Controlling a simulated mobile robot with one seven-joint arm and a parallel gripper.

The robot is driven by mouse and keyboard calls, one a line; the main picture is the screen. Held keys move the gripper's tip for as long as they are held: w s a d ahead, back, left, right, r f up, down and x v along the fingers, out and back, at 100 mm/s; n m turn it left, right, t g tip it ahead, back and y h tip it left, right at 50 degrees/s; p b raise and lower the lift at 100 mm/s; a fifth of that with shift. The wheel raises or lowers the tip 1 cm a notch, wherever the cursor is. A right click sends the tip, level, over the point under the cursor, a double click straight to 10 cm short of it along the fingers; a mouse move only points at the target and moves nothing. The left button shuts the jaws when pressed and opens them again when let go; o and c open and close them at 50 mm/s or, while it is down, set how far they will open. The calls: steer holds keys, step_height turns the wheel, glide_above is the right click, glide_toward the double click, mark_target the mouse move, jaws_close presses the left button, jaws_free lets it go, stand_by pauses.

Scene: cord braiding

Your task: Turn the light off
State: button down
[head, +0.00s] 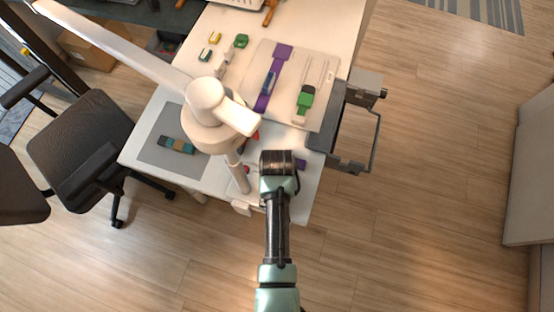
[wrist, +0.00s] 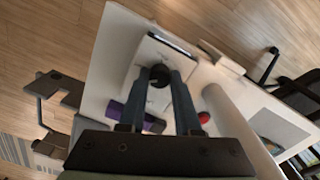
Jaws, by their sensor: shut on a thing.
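My gripper (wrist: 160,72) is shut on a round black knob (wrist: 158,82) on top of a white box (wrist: 139,62) near the table edge. The knob sits between the two fingertips. In the head view my gripper (head: 278,166) is over the front edge of the table, and my wrist hides the knob and most of the box. A white lamp (head: 206,97) with a long arm stands just left of my gripper. I cannot tell whether its light is on.
A red round thing (wrist: 204,118) and a purple piece (wrist: 131,112) lie beside my fingers. A board (head: 318,67) with cords and clips is farther back. A grey drawer or bracket (head: 352,125) juts out at the right table edge. An office chair (head: 80,135) stands left.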

steer(key=n+p, duration=0.2)
steer(key=n, duration=0.3)
steer(key=shift+w+r+n, duration=0.1)
steer(key=shift+r+n, duration=0.05)
steer(key=shift+n, duration=0.15)
steer(key=n+p, duration=0.1)
steer(key=n, duration=0.4)
steer(key=shift+n+p, duration=0.3)
steer(key=shift+n, duration=0.1)
steer(key=c, duration=0.6)
jaws_free()
step_height(320, 180, up, 13)
stand_by(0.6)
